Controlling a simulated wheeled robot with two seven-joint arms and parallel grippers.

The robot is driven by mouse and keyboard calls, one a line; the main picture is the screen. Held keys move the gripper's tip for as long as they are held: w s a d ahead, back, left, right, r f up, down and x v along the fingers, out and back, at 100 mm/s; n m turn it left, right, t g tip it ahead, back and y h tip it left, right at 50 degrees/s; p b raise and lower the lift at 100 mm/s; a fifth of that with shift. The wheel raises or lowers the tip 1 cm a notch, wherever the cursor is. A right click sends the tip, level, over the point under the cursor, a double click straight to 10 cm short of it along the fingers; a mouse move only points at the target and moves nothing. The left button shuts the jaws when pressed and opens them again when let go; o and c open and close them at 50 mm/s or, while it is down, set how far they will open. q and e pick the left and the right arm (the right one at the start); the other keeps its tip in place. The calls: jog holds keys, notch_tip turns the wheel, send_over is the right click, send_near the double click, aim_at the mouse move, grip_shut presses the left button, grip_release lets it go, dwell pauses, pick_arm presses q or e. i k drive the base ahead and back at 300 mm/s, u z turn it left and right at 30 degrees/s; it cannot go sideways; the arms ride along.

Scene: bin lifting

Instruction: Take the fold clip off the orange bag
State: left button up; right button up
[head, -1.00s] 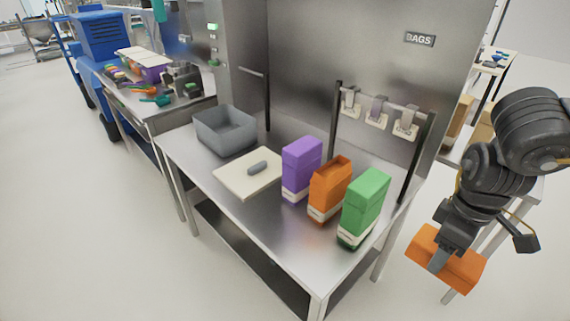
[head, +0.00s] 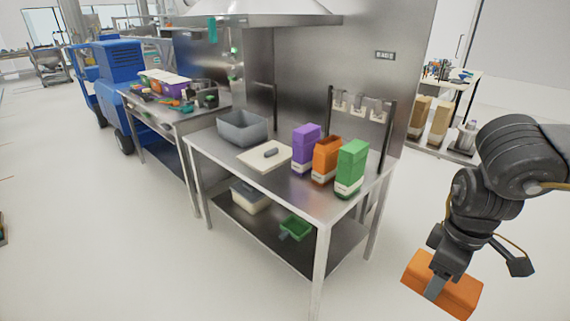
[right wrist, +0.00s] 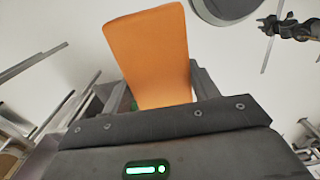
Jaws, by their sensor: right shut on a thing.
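The orange bag (head: 326,160) stands upright on the steel table between a purple bag (head: 306,148) and a green bag (head: 351,168). Its top looks open, and I make out no clip on it. My right gripper (head: 435,288) is off the table's right side, in front of it. It is shut on an orange block-like piece (head: 459,296), which also fills the middle of the right wrist view (right wrist: 150,55). Several pale clips (head: 356,103) hang on the rail behind the bags. My left gripper is not in the head view.
A grey bin (head: 242,128) and a cream board (head: 258,160) with a small grey object (head: 271,152) lie left of the bags. A green tray (head: 296,228) and a pale container (head: 250,197) sit on the lower shelf (head: 330,250). The floor in front is clear.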

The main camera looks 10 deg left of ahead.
aim_at(325, 152)
jog(key=u, duration=0.2)
jog(key=i, duration=0.45)
jog(key=u, duration=0.85)
jog(key=i, duration=0.85)
jog(key=u, duration=1.05)
jog(key=i, duration=0.65)
jog(key=z, duration=0.65)
jog(key=i, duration=0.6)
jog(key=z, duration=1.05)
jog(key=i, duration=0.85)
jog(key=z, duration=0.25)
